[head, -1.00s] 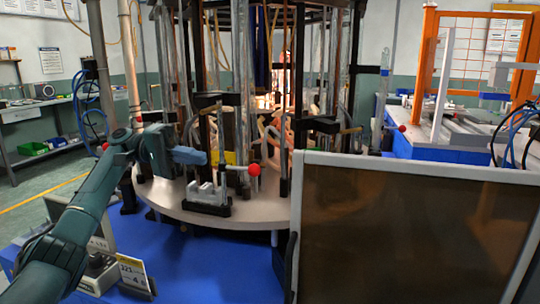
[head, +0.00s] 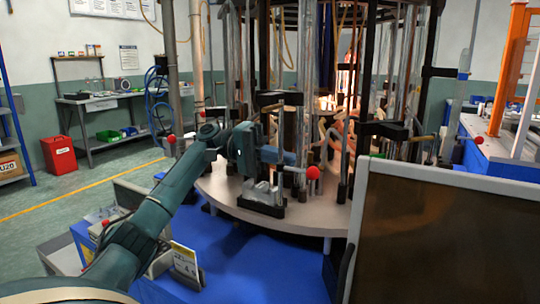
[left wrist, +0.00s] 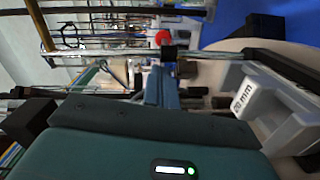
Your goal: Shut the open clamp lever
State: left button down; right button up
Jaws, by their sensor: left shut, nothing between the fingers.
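The clamp lever with a red ball end (head: 313,172) sticks out at the front of the round table (head: 235,203). Its grey clamp block (head: 264,193) stands on the table edge to the left of the ball. My left gripper (head: 291,158) is shut and empty, its blue fingers just above the block and left of the ball. In the left wrist view, the shut fingers (left wrist: 158,88) point toward the red ball (left wrist: 162,38) and the dark lever. I cannot tell whether they touch the lever. My right gripper is out of view.
Vertical glass tubes and dark posts crowd the space behind the clamp. A dark screen (head: 440,235) blocks the front right.

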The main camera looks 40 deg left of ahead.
pick_arm(q)
jog(key=shift+x, duration=2.35)
jog(key=shift+s+d+g, duration=0.1)
jog(key=shift+g, duration=0.2)
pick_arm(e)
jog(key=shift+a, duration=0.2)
pick_arm(q)
jog(key=shift+m+g, duration=0.3)
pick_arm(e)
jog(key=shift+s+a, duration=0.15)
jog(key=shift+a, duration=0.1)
